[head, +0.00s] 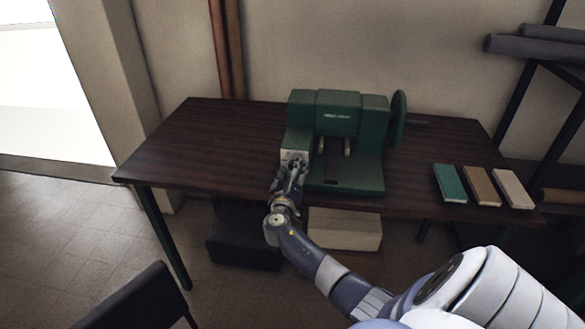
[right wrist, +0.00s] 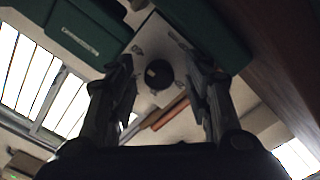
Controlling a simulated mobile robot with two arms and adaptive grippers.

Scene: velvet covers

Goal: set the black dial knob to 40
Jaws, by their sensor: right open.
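The black dial knob (right wrist: 159,74) sits on a pale plate (right wrist: 160,50) with small dark markings too small to read. A light mark shows on the knob's face. The plate is on the left front of the green machine (head: 352,115); in the head view my right gripper (head: 293,165) is in front of the plate and hides the knob. In the right wrist view my right gripper (right wrist: 165,90) is open, its fingers on either side of the knob in the picture; I cannot tell whether they touch it. My left gripper is not in view.
The machine stands on a dark wooden table (head: 190,140), with a green handwheel (head: 397,118) on its right. Green, brown and pale covers (head: 480,186) lie at the table's right. A dark chair (head: 140,298) stands at the lower left. The table's left side is clear.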

